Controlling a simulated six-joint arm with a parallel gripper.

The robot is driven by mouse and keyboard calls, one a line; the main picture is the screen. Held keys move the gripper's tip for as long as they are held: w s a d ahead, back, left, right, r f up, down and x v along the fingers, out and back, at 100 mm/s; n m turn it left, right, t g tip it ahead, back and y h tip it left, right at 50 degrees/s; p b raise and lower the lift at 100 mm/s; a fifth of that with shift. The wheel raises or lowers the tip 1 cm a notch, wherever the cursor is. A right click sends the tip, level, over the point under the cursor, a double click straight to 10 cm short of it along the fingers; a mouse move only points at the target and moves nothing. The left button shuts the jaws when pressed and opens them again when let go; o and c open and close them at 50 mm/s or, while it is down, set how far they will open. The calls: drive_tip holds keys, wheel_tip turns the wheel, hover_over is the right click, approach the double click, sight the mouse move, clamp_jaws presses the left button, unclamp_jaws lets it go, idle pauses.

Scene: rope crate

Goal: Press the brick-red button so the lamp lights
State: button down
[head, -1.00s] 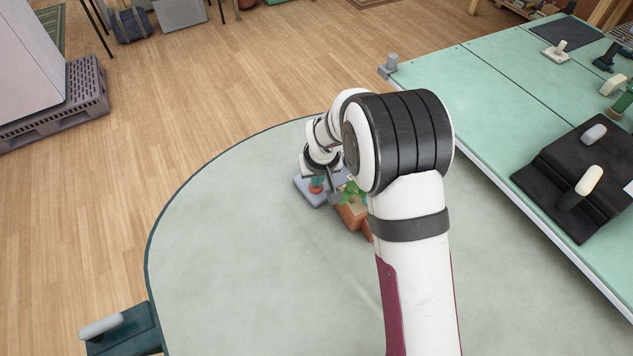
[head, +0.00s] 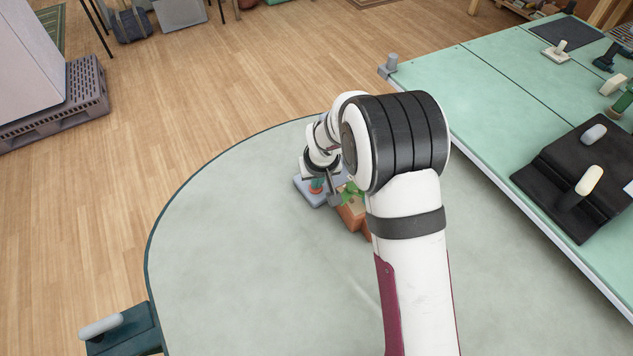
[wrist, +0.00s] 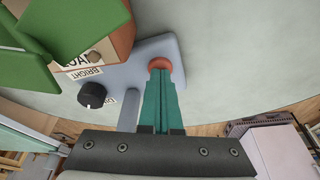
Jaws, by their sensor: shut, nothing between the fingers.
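The brick-red button (wrist: 160,63) is round and sits on a blue-grey panel (wrist: 165,45), which also shows in the head view (head: 304,187). My gripper (wrist: 160,76) is shut and empty, its teal fingers together. The fingertips overlap the near edge of the button in the wrist view; I cannot tell whether they press it. In the head view my gripper (head: 317,183) is over the panel, partly hidden by my arm. A black knob (wrist: 92,95) sits on the panel beside a "BRIGHT" label. I cannot make out a lit lamp.
A terracotta box (head: 353,215) with green leaf-like parts (wrist: 80,25) stands right beside the panel. A grey upright bar (wrist: 130,110) shows beside the fingers. The pale round table is mostly clear. A green table (head: 480,90) with a black stand (head: 560,185) is at the right.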

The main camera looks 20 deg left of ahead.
wheel_tip(320, 180, up, 6)
drive_tip(key=shift+f, duration=0.1)
idle(0.4)
drive_tip(key=v, duration=1.6)
drive_tip(key=s+d+f+m+g, duration=0.1)
drive_tip(key=s+d+m, duration=0.4)
drive_tip(key=s+d, duration=0.4)
drive_tip(key=s+d+f+m+g, duration=0.2)
drive_tip(key=s+d+m, duration=0.4)
drive_tip(key=s, duration=1.1)
drive_tip(key=d, duration=0.2)
drive_tip(key=shift+s+d+f, duration=0.15)
drive_tip(key=shift+s+d, duration=0.05)
drive_tip(key=shift+d, duration=0.2)
